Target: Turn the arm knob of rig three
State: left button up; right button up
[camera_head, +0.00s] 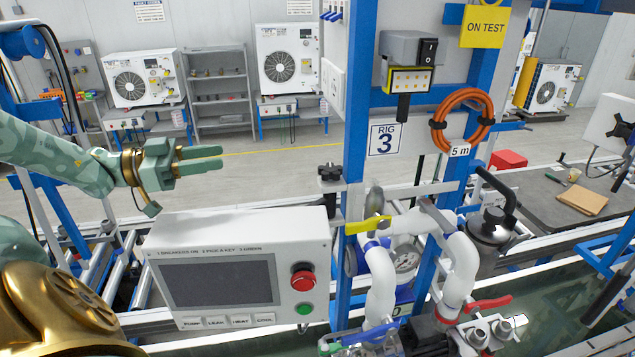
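The rig 3 sign (385,140) hangs on a blue post in the middle. Below and left of it, a black knob-like part (330,173) sits on the frame, but I cannot tell if it is the arm knob. The grey control box (237,223) in front carries a dark screen (218,284), a red round knob or button (303,279) and a green button (304,309). My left gripper (221,157) is in the air above and left of the box, its fingers pointing right, apart and empty. It touches nothing. My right gripper is out of view.
White pipes (460,270) with a yellow lever (367,226) and a red lever (488,305) stand right of the box. Open floor lies behind.

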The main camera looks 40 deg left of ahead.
aim_at(328, 173)
jog(key=k+l, duration=0.1)
jog(key=k, duration=0.5)
jog(key=k+l, duration=0.15)
jog(key=k, duration=0.45)
